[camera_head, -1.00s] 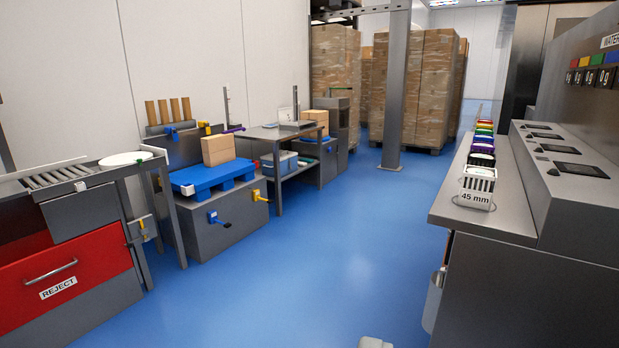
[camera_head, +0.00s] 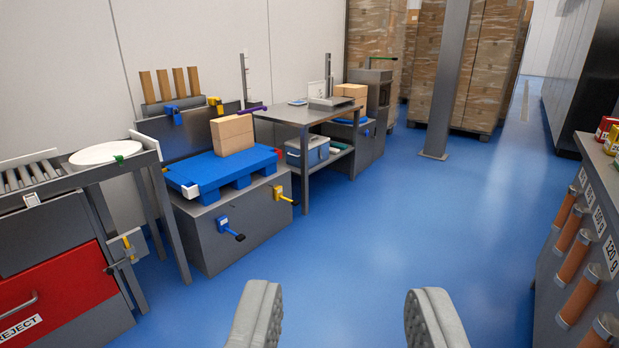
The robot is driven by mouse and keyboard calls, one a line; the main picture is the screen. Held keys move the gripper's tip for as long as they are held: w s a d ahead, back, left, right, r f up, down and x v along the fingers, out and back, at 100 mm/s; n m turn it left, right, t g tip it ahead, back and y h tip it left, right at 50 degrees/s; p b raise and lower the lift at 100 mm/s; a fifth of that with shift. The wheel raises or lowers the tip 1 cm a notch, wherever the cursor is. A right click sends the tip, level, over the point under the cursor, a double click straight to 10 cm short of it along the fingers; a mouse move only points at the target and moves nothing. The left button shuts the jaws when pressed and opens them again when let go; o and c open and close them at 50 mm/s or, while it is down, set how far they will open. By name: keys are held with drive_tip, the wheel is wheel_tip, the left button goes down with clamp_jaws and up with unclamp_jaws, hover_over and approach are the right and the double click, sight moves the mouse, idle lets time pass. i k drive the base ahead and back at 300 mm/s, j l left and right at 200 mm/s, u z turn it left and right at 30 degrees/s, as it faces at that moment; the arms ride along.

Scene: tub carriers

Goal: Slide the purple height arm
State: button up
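The purple height arm (camera_head: 253,109) is a thin purple bar by the upright scale post (camera_head: 245,75), behind and right of the cardboard box on the blue pallet. It is small in the picture, and the box may hide part of it. My gripper (camera_head: 335,318) shows at the bottom of the view, with two grey fingers wide apart and nothing between them. It is well in front of the purple arm and does not touch it.
The blue pallet (camera_head: 205,170) with the box (camera_head: 232,135) stands on a grey base with a blue handle (camera_head: 230,229) and a yellow handle (camera_head: 284,196) sticking out. A steel table (camera_head: 290,114) is to its right. A counter with brown handles (camera_head: 575,254) is at right. Blue floor (camera_head: 400,215) lies clear between.

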sight(253, 106)
drive_tip(key=i+j, duration=0.1)
drive_tip(key=i, duration=3.95)
drive_tip(key=i+j+z, duration=0.2)
drive_tip(key=i, duration=0.75)
drive_tip(key=l, duration=0.15)
